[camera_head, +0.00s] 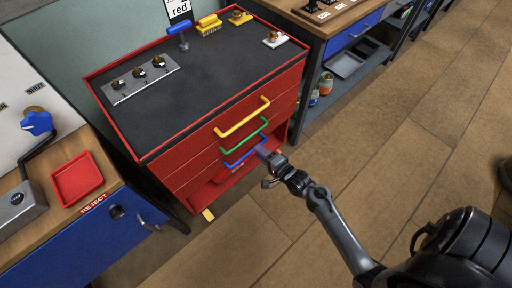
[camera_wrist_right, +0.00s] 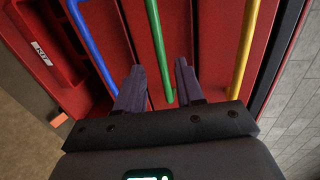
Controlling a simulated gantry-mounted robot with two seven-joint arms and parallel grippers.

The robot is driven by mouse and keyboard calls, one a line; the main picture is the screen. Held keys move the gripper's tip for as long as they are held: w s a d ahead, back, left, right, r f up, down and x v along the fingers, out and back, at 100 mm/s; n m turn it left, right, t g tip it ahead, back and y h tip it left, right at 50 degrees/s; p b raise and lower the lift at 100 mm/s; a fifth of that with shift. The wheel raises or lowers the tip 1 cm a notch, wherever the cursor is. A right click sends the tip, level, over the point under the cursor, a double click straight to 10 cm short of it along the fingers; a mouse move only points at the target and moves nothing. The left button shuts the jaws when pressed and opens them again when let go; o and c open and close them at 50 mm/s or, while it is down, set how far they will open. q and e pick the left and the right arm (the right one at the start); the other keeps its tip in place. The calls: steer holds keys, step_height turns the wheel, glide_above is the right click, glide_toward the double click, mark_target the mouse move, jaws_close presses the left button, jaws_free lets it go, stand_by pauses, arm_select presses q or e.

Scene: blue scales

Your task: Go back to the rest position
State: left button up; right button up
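My right gripper (camera_head: 268,155) is at the front of the red cabinet (camera_head: 165,163), close to the right end of the blue handle (camera_head: 245,152). In the right wrist view its two fingers (camera_wrist_right: 158,68) are apart with nothing clamped between them. The green handle (camera_wrist_right: 158,50) runs into the gap between the fingers in that view; I cannot tell how far off it is. The blue handle (camera_wrist_right: 92,45) lies left of the fingers and the yellow handle (camera_wrist_right: 246,45) right of them. My left gripper is not in view.
A red section labelled KIT (camera_wrist_right: 42,52) lies beyond the blue handle. A workbench with a red tray (camera_head: 77,178) stands left of the cabinet, and a shelved bench (camera_head: 345,45) stands behind it at the right. The wooden floor (camera_head: 400,160) right of the cabinet is open.

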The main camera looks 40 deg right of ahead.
steer(key=shift+s, duration=0.15)
stand_by(0.3)
steer(key=s+a+r+n+g+y+p, duration=0.1)
steer(key=s+a+r+n+g+p, duration=0.5)
steer(key=s+a+r+n+p, duration=0.4)
steer(key=s+a+r+n+g+h+b, duration=0.1)
steer(key=s+r+n+g, duration=0.2)
steer(key=s+n, duration=0.25)
steer(key=s+r+n+g+b, duration=0.1)
steer(key=s+r+n+g, duration=0.25)
steer(key=s, duration=0.25)
step_height(320, 180, up, 37)
steer(key=p, duration=3.8)
steer(key=shift+n, duration=0.3)
